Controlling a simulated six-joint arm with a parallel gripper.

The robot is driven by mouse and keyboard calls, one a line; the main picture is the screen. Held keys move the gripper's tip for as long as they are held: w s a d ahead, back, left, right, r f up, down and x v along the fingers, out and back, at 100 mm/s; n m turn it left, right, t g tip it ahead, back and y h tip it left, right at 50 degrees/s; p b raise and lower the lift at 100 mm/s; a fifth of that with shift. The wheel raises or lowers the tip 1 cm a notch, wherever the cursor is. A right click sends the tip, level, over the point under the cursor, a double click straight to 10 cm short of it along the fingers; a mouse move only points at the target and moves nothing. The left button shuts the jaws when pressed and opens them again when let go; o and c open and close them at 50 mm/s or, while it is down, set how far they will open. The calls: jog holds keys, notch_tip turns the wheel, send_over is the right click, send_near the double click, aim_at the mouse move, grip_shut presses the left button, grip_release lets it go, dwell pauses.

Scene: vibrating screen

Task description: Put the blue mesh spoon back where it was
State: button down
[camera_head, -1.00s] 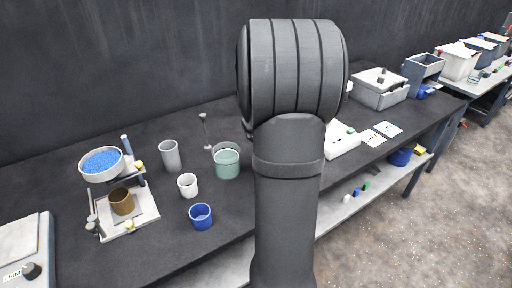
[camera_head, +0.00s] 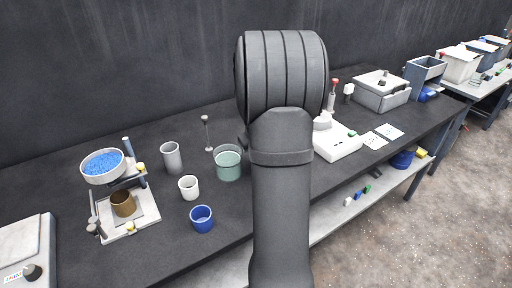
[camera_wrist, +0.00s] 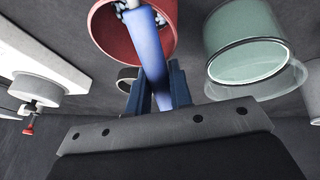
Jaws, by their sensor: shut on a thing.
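My gripper (camera_wrist: 160,95) is in the wrist view, its dark blue fingers shut on the light blue handle of the blue mesh spoon (camera_wrist: 147,45). The handle runs up from the fingers into the mouth of a red cup (camera_wrist: 103,28), where several pale bits show around it. The spoon's mesh end is hidden or out of frame, so I cannot tell whether it touches the cup. In the head view my own arm hides the gripper, the spoon and the red cup.
A green-filled clear beaker (camera_wrist: 245,35) stands beside the red cup; another view of such a beaker is in the head view (camera_head: 228,165). A white device (camera_head: 338,146) is right of my arm. White cup (camera_head: 189,188), blue cup (camera_head: 202,220) and sieve stand (camera_head: 140,212) are left.

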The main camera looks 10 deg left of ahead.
jog(key=shift+f, duration=0.15)
jog(key=c, duration=1.3)
grip_release()
jog(key=v, duration=1.2)
jog(key=shift+r, duration=0.4)
jog(key=x, duration=1.2)
jog(key=shift+f, duration=0.5)
jog(key=shift+r, duration=0.4)
